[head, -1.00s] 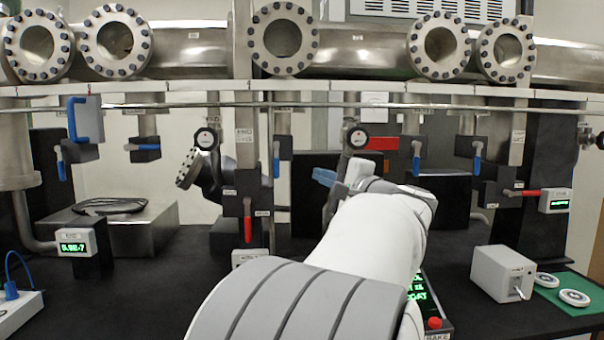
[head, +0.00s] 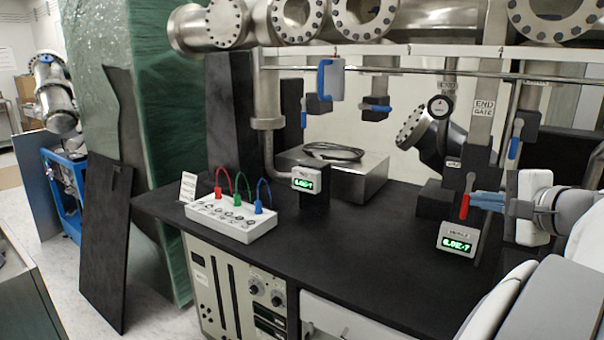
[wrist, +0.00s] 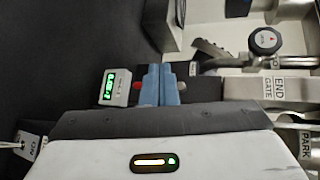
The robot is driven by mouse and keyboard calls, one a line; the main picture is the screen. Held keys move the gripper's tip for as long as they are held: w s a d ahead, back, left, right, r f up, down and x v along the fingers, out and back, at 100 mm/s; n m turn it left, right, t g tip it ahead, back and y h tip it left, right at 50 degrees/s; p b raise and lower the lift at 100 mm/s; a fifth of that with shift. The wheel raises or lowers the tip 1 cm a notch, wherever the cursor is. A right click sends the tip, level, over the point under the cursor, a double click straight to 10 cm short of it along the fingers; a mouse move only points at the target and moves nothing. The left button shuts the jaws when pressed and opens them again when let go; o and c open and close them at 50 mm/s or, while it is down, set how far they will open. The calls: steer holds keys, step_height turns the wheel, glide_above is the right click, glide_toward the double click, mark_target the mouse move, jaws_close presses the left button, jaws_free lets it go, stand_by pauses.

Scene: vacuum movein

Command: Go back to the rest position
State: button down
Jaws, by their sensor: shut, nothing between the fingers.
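My gripper (head: 478,203) is at the right side of the head view, with its blue fingers pointing left. In the wrist view the two blue fingers (wrist: 159,84) lie side by side, closed, with nothing between them. The fingertips appear beside the red valve handle (head: 464,206) under the END GATE post (head: 482,110); I cannot tell whether they touch it. A small gauge with a green display (head: 457,240) stands just below. It also shows in the wrist view (wrist: 116,87), left of the fingers.
A black bench (head: 350,235) holds a white box with red, green and blue cables (head: 232,218), a second gauge (head: 306,181) and a metal box (head: 355,176). Flanged steel pipes (head: 300,20) and blue-handled valves (head: 376,106) hang above.

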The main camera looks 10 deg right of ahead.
steer(key=a+f+n+g+y+p, duration=0.2)
steer(key=a+n+g+p, duration=0.15)
steer(key=a, duration=0.65)
steer(key=s+a+f+n+g+h+p, duration=0.2)
steer(key=s+a+n+g+p, duration=0.2)
steer(key=a+n, duration=0.3)
steer(key=s+a+f+n+g+h+p, duration=0.2)
steer(key=s+a+f+n+g+p, duration=0.1)
steer(key=s+a+n+p, duration=0.3)
steer(key=shift+s+a+f+n+g+p, duration=0.3)
steer(key=shift+a+g+p, duration=0.35)
steer(key=shift+a, duration=0.3)
